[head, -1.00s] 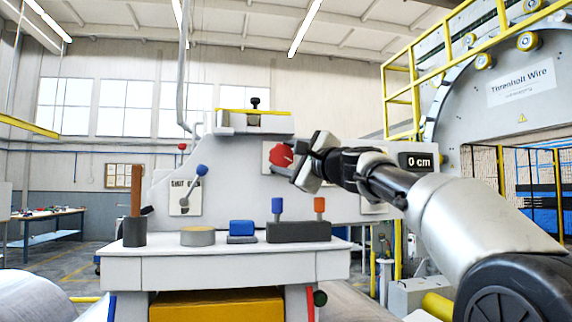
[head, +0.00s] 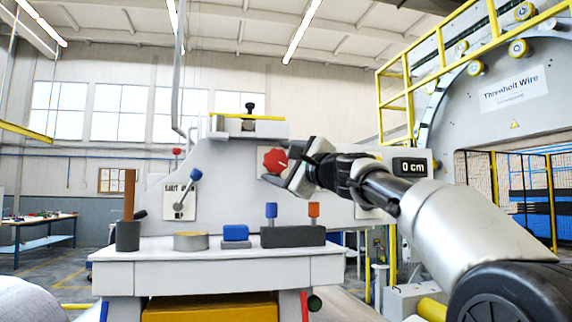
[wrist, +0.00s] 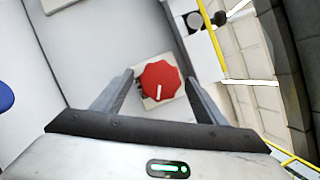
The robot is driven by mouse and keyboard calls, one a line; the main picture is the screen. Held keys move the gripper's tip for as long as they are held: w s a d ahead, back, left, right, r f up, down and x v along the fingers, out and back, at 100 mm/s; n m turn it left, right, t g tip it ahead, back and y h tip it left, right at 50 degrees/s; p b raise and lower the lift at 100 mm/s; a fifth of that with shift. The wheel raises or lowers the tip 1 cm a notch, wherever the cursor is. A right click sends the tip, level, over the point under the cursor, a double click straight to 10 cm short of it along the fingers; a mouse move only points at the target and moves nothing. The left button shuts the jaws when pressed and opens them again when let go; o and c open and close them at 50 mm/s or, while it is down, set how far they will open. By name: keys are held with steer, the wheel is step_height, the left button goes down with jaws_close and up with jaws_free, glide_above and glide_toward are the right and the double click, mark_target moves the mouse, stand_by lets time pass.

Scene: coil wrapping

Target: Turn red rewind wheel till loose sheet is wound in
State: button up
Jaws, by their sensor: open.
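The red rewind wheel (head: 275,161) is a scalloped red knob on a pale plate on the grey machine panel. In the wrist view the wheel (wrist: 161,81) faces me, with a white mark pointing down, slightly left. My gripper (head: 292,182) is beside the wheel on its right in the head view. In the wrist view my gripper (wrist: 160,92) is open, one finger on each side of the wheel, with gaps showing. I cannot tell whether the fingertips reach its depth. A display (head: 411,167) on the panel reads 0 cm. I cannot make out the loose sheet.
A blue-knobbed lever (head: 195,174) stands on the panel left of the wheel. A bench (head: 215,270) below holds a dark cup (head: 127,235), a round tin (head: 191,241), a blue block (head: 235,233) and a dark block with blue and orange handles.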

steer(key=b+v, duration=0.5)
steer(key=v, duration=1.2)
steer(key=shift+s, duration=0.2)
steer(key=shift+d, duration=0.1)
